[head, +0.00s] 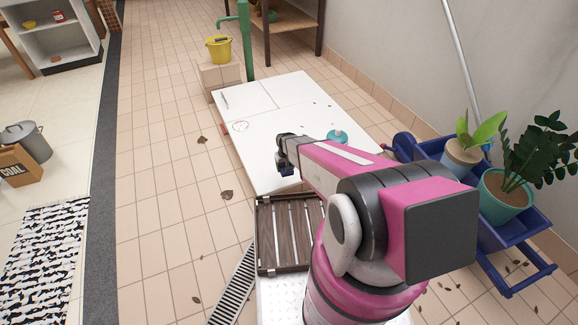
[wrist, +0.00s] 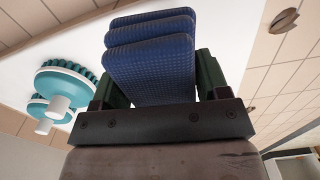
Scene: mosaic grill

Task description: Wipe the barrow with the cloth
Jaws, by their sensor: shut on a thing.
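My gripper (head: 286,162) is over the white table top, left of the barrow and apart from it. In the wrist view, my gripper (wrist: 155,85) is shut on a dark blue, folded, textured cloth (wrist: 150,50), between its green fingers. In the head view the cloth is small and mostly hidden at the gripper's end. The blue barrow (head: 522,231) stands at the right by the wall, bearing potted plants. My arm hides part of its near side.
A teal scrubbing brush (head: 337,136) lies on the white table top (head: 265,130); two teal round shapes show in the wrist view (wrist: 64,82). A dark slatted crate (head: 285,232) sits in front. Dry leaves dot the floor. A yellow bucket (head: 218,49) stands behind.

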